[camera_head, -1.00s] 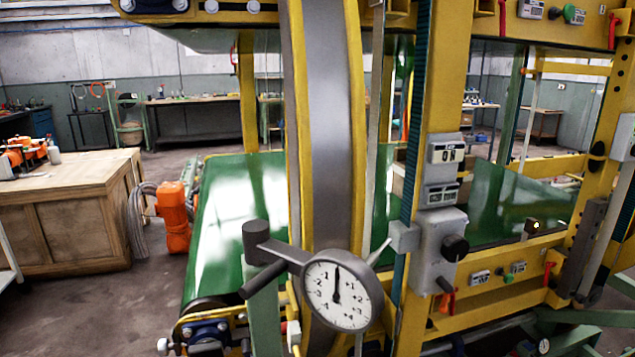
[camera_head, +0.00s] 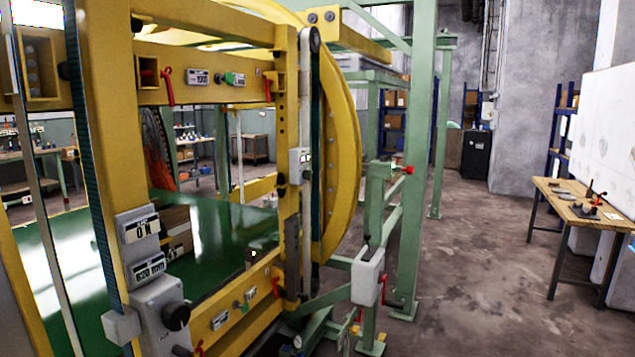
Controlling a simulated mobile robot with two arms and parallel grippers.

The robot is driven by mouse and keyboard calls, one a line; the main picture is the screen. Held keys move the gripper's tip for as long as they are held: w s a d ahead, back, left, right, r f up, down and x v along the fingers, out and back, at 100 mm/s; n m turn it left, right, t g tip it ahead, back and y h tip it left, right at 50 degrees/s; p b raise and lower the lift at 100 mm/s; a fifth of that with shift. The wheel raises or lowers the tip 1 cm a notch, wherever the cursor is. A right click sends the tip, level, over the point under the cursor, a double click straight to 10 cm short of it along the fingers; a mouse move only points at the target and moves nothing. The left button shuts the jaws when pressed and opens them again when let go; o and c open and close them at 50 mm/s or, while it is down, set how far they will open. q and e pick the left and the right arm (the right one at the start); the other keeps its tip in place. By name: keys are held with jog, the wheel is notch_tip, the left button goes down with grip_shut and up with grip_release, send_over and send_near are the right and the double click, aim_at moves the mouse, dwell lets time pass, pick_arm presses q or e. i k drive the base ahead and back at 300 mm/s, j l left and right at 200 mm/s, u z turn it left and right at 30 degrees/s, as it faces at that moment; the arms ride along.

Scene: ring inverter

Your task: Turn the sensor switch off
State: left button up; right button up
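The sensor switch cannot be told for certain, as no legible label names one. A grey panel (camera_head: 138,230) reading "ON" is on the yellow post at the left. Below it are a panel reading "620 mm" (camera_head: 149,266) and a grey box with a black knob (camera_head: 176,317). A small pale box (camera_head: 299,162) is on the yellow upright at centre. A pale grey box (camera_head: 367,276) with a red lever (camera_head: 383,290) beside it is on the green post. Neither of my grippers is in view.
A green conveyor bed (camera_head: 60,262) runs inside the yellow frame, with a cardboard box (camera_head: 176,228) on it. A large yellow ring (camera_head: 345,150) stands behind the frame. A wooden table (camera_head: 582,209) with tools is at right. The floor (camera_head: 470,270) between is clear.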

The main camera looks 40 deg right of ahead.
aim_at(307, 175)
jog(key=l+z, duration=0.1)
jog(key=z, duration=0.65)
jog(key=l+z, duration=0.15)
jog(key=z, duration=0.25)
jog(key=i+j, duration=0.05)
